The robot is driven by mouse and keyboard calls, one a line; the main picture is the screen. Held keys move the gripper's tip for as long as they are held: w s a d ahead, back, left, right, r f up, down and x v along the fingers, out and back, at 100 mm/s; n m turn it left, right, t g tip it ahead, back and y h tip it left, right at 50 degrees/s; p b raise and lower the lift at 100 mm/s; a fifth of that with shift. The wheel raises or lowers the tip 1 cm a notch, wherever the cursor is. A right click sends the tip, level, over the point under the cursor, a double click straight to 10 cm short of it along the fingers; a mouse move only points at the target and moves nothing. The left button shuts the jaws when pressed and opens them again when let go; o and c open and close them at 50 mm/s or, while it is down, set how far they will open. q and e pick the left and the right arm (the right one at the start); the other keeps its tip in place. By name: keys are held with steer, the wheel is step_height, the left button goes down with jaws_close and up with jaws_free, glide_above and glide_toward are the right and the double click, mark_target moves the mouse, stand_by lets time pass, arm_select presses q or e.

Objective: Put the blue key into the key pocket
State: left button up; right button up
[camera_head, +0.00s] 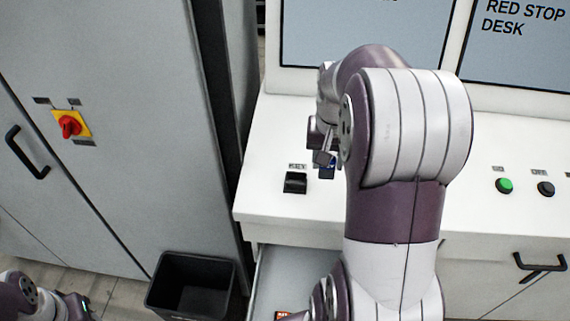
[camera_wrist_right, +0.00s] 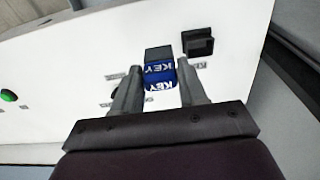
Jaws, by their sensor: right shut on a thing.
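The blue key (camera_wrist_right: 160,84) has white KEY lettering and a grey end, and sits between the two fingers of my right gripper (camera_wrist_right: 161,72) in the right wrist view. My right gripper is shut on it. The key pocket (camera_head: 295,183) is a black box on the white desk, under a small label, just left of the key. It also shows in the wrist view (camera_wrist_right: 198,43), apart from the key.
The white desk (camera_head: 270,135) carries a green button (camera_head: 504,185) and a black button (camera_head: 546,188) at right, with screens behind. A grey cabinet with a red-yellow switch (camera_head: 70,125) stands left. A black bin (camera_head: 192,283) stands beside an open drawer (camera_head: 280,270).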

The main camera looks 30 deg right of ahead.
steer(key=w+f+p, duration=0.1)
steer(key=w+f, duration=0.1)
steer(key=w+a+f+p, duration=0.1)
steer(key=w+f, duration=0.2)
steer(key=w+a+f+p, duration=0.1)
steer(key=w+f+p, duration=0.1)
steer(key=w+f, duration=0.1)
steer(key=shift+a+f, duration=0.15)
steer(key=shift+a, duration=0.05)
steer(key=shift+s+f, duration=0.1)
steer(key=shift+f, duration=0.2)
steer(key=shift+w+f, duration=0.2)
steer(key=shift+f, duration=0.05)
steer(key=o, duration=1.1)
steer(key=shift+c, duration=0.2)
steer(key=shift+s+r, duration=0.1)
